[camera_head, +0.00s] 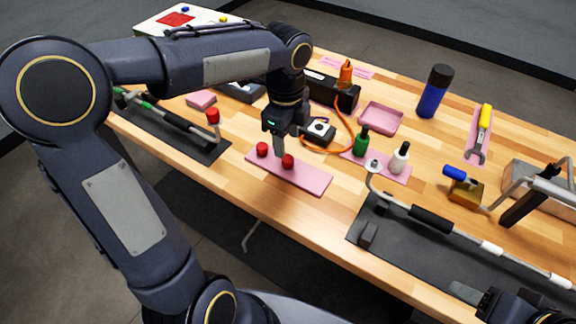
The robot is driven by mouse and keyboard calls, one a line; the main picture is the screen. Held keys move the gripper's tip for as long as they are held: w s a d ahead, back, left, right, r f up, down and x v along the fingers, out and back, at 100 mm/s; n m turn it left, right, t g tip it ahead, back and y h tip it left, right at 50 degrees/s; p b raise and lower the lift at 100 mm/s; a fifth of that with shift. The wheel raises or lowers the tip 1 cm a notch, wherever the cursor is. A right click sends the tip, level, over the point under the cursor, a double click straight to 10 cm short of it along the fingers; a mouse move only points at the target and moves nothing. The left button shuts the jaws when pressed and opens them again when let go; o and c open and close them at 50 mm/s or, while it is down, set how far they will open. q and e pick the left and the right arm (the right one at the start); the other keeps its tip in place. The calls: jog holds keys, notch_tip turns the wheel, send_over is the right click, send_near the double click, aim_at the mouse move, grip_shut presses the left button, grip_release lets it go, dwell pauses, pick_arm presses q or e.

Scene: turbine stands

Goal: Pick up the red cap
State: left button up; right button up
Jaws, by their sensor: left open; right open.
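Two small red caps sit on a pink mat (313,180) near the table's front edge: a left red cap (262,149) and a right red cap (288,161). A third red cap-like piece (212,116) sits at the end of the rod on the left stand. My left gripper (279,152) points down over the pink mat, its fingers between the two caps in the picture and close to the right one. It is open; I cannot tell whether it touches a cap. My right gripper (468,293) is low at the right, open, partly cut off, away from the caps.
A green bottle (361,143) and a white bottle (400,158) stand right of the mat. A black measuring device (319,132) and an orange cable (347,140) lie behind it. Dark mats with metal rods (430,219) flank it. A blue bottle (435,92) stands farther back.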

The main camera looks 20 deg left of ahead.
aim_at(288, 158)
pick_arm(q)
jog(key=shift+w+d+f+m, duration=0.1)
jog(key=shift+w+f+m, duration=0.2)
jog(key=shift+w+f, duration=0.15)
jog(key=shift+d+f, duration=0.1)
jog(key=shift+f, duration=0.25)
jog(key=f, duration=0.6)
jog(key=shift+w+a+f, duration=0.15)
jog(key=shift+a+f, duration=0.2)
jog(key=shift+a, duration=0.05)
grip_shut()
